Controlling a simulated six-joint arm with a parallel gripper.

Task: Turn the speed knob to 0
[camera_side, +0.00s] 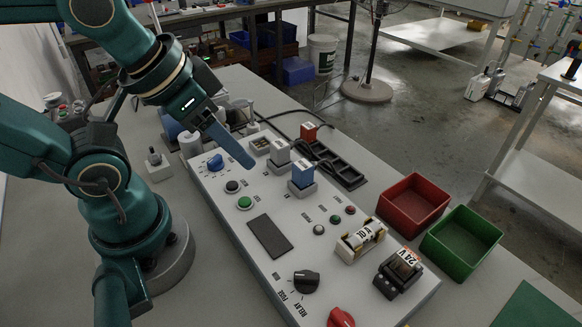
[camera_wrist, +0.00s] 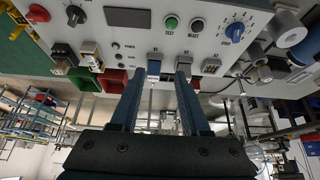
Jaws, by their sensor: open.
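The blue speed knob (camera_side: 215,161) is on the far left end of the grey-white control panel (camera_side: 225,205). In the wrist view the knob (camera_wrist: 235,30) is at the upper right, with a printed scale around it; I cannot read its exact setting. My gripper (camera_side: 246,160) is above the panel, to the right of the knob and apart from it. In the wrist view my gripper (camera_wrist: 161,78) has its two blue fingers spread, with nothing held between them.
Green (camera_side: 245,202) and black (camera_side: 232,186) buttons are near the knob. Relay blocks (camera_side: 302,172) stand up from the panel. A black selector knob (camera_side: 306,281) and red knob (camera_side: 340,317) are at the near end. Red (camera_side: 413,205) and green (camera_side: 461,242) bins stand right of the panel.

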